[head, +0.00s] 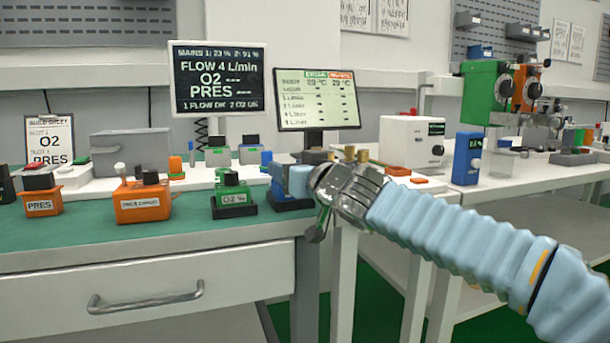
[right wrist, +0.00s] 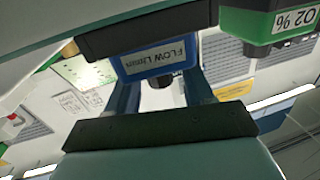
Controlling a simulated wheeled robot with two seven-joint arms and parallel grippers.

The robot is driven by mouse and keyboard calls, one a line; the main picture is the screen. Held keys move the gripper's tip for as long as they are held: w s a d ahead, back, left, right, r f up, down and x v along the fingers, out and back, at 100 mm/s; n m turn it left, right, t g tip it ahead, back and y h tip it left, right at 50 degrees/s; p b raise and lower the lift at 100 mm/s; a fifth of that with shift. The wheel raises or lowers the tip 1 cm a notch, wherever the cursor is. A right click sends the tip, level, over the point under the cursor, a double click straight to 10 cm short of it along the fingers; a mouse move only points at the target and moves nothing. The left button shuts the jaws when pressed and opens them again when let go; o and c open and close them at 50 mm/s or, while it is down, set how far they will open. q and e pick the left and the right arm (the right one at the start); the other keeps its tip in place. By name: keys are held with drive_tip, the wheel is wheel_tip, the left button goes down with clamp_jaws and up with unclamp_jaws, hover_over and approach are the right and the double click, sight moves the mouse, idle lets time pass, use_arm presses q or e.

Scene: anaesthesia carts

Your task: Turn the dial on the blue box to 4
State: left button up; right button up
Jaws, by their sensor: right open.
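The blue box (head: 284,198) labelled FLOW L/min stands at the right end of the green bench top, mostly hidden behind my right gripper (head: 288,180) in the head view. In the right wrist view, which is upside down, its blue label face (right wrist: 155,60) is clear. My left gripper is not in view.
A dark screen (head: 220,80) reads FLOW 4 L/min. A green O2 % box (head: 233,197) stands close left of the blue box, with orange boxes (head: 143,203) farther left. A monitor (head: 317,98) rises behind.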

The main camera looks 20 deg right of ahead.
drive_tip(key=p+v, duration=0.2)
drive_tip(key=v, duration=1.1)
drive_tip(key=shift+p, duration=0.35)
drive_tip(key=shift+s+f, duration=0.1)
